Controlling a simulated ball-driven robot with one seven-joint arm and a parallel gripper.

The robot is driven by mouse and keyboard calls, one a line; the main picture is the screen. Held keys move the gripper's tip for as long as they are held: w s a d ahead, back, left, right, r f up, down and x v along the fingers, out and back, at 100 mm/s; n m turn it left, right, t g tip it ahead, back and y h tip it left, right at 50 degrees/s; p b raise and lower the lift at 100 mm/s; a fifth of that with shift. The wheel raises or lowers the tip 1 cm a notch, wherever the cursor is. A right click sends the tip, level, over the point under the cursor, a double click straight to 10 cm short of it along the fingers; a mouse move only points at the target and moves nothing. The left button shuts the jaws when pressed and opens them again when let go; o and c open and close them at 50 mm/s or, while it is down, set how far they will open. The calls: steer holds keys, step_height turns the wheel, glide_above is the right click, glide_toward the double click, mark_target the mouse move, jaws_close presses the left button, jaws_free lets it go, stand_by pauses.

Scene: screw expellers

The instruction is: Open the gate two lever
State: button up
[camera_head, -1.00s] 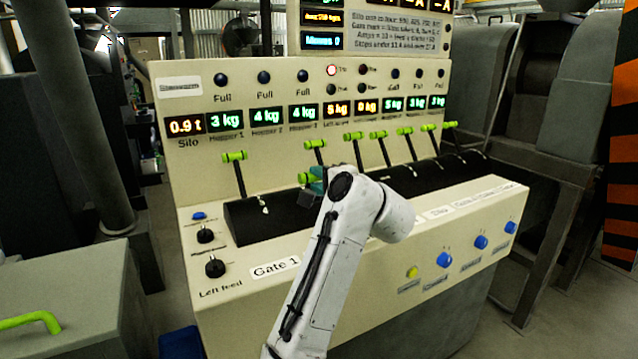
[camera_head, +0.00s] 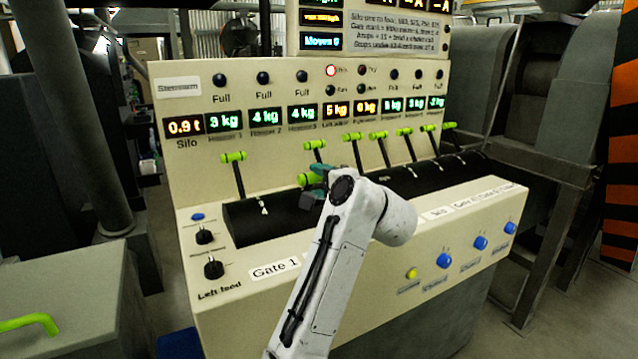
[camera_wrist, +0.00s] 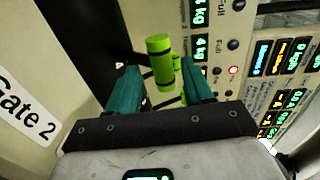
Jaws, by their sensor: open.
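The row of levers with bright green cross handles stands on the black curved strip of the cream console. The "Gate 2" label (camera_wrist: 25,108) shows at the left of the wrist view. A green handle (camera_wrist: 160,62) is between the tips of my open gripper (camera_wrist: 161,80), whose teal fingers lie on either side; I cannot tell whether they touch it. In the head view my gripper (camera_head: 318,175) is beside a low green handle (camera_head: 308,180), partly hidden by the fingers. The leftmost lever (camera_head: 233,158) stands upright above the "Gate 1" label.
Another green-handled lever (camera_head: 315,145) stands just behind my gripper, with several more to the right. Black knobs (camera_head: 214,268) and blue buttons (camera_head: 443,260) sit on the front panel. The display panel (camera_head: 300,90) rises behind the levers.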

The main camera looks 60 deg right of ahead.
steer(key=f+p+v, duration=0.1)
steer(key=p+v, duration=0.3)
steer(key=v, duration=0.6)
steer(key=shift+r, duration=0.4)
steer(key=w+a+f+n+g+y+p, duration=0.1)
steer(key=a+f+n+g+y+p, duration=0.15)
steer(key=a+f+n, duration=0.4)
steer(key=a+f+n+g+y+p, duration=0.1)
steer(key=a+f+n+g+y, duration=0.25)
steer(key=f+n, duration=0.55)
steer(key=s+a+f+n+g+y+p, duration=0.2)
steer(key=s+a+f+n+g, duration=0.5)
steer(key=s+a+f, duration=0.7)
steer(key=shift+s+f+n, duration=0.75)
steer(key=shift+s+f, duration=0.1)
steer(key=shift+s, duration=0.3)
